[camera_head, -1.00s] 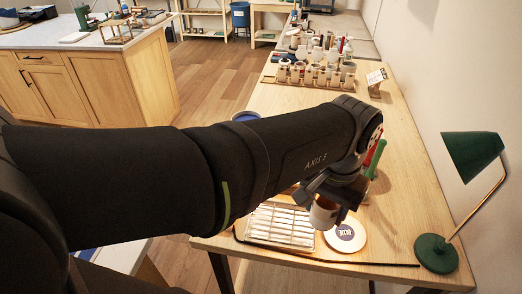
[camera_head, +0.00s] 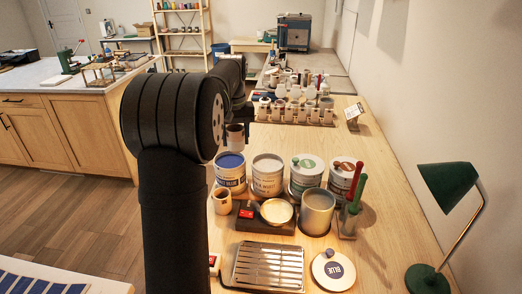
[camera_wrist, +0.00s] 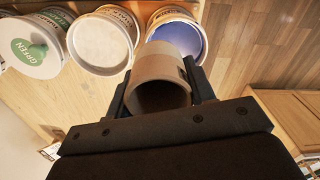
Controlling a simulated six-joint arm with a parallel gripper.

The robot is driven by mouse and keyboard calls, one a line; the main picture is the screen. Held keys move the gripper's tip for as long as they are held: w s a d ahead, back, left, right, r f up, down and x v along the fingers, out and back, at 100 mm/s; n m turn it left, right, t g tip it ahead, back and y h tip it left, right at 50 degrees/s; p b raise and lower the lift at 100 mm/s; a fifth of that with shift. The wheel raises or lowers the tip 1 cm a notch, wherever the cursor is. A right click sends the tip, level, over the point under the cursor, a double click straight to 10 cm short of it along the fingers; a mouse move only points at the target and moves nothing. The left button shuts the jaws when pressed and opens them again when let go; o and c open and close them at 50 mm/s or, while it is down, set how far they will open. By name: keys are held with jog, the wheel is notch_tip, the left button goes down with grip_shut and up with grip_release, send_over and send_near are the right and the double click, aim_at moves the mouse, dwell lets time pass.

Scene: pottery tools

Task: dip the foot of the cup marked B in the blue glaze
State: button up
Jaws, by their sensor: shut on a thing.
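My gripper (camera_wrist: 158,84) is shut on a light brown cup (camera_wrist: 160,68), with one finger on each side of its wall; the cup's open mouth faces the wrist camera. In the head view the cup (camera_head: 235,138) hangs upright just above or behind the open blue glaze bucket (camera_head: 230,178). The blue glaze (camera_wrist: 187,36) shows beyond the cup in the wrist view, partly covered by it. I cannot tell the exact gap. No letter shows on the held cup, and its foot is hidden in the wrist view. Another cup (camera_head: 222,202) stands before the bucket.
An open white bucket (camera_head: 267,178) stands right of the blue one, then a green-labelled lidded bucket (camera_head: 306,172).

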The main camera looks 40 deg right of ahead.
aim_at(228, 141)
jog(key=w+a+f, duration=0.1)
jog(key=w+f, duration=0.2)
jog(key=f, duration=0.3)
dwell(0.7)
jog(key=shift+f, duration=0.15)
dwell(0.3)
jog(key=shift+f+n, duration=0.3)
jog(key=shift+f, duration=0.65)
dwell(1.8)
jog(key=shift+r, duration=2.75)
